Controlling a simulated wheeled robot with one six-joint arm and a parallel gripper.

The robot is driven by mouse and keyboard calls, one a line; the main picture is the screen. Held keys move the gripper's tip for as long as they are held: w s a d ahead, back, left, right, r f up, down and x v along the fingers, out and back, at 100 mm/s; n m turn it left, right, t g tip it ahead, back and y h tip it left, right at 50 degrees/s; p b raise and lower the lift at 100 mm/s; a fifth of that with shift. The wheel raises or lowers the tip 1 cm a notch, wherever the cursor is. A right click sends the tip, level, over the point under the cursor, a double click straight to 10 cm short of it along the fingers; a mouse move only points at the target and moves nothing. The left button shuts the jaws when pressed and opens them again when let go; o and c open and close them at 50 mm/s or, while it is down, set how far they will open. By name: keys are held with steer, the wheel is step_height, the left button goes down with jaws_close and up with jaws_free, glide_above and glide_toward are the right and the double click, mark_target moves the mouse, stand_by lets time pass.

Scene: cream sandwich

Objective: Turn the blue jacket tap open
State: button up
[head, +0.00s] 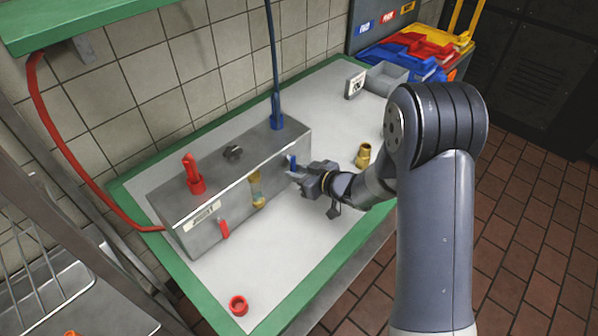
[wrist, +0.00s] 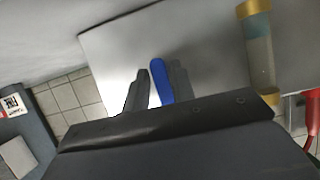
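The blue jacket tap (head: 291,162) is a small blue lever on the front face of a grey metal box (head: 275,150), near its right end. My gripper (head: 296,176) is at this lever, coming from the right. In the wrist view the blue lever (wrist: 160,82) stands between the two dark fingers of my gripper (wrist: 159,90). A gap shows between the lever and the left finger. The right finger is close beside the lever or touching it; I cannot tell which. The lever's base is partly hidden.
A sight glass (head: 256,188) and a red lever (head: 224,229) are on the same face. A red valve (head: 194,178) and blue pipe fitting (head: 277,120) stand on top. A brass fitting (head: 363,155) and red ring (head: 238,305) lie on the green-edged table (head: 290,270).

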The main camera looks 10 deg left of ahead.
steer(key=shift+o, duration=1.3)
steer(key=b+v, duration=0.1)
steer(key=v, duration=1)
steer(key=shift+w+a+f, duration=0.1)
steer(key=shift+a, duration=0.05)
steer(key=p+x, duration=0.1)
steer(key=x, duration=0.9)
steer(key=shift+w+a+f, duration=0.1)
steer(key=shift+w+a, duration=0.1)
steer(key=shift+a, duration=0.15)
steer(key=shift+d+b, duration=0.15)
steer(key=shift+b, duration=0.15)
steer(key=shift+p, duration=0.35)
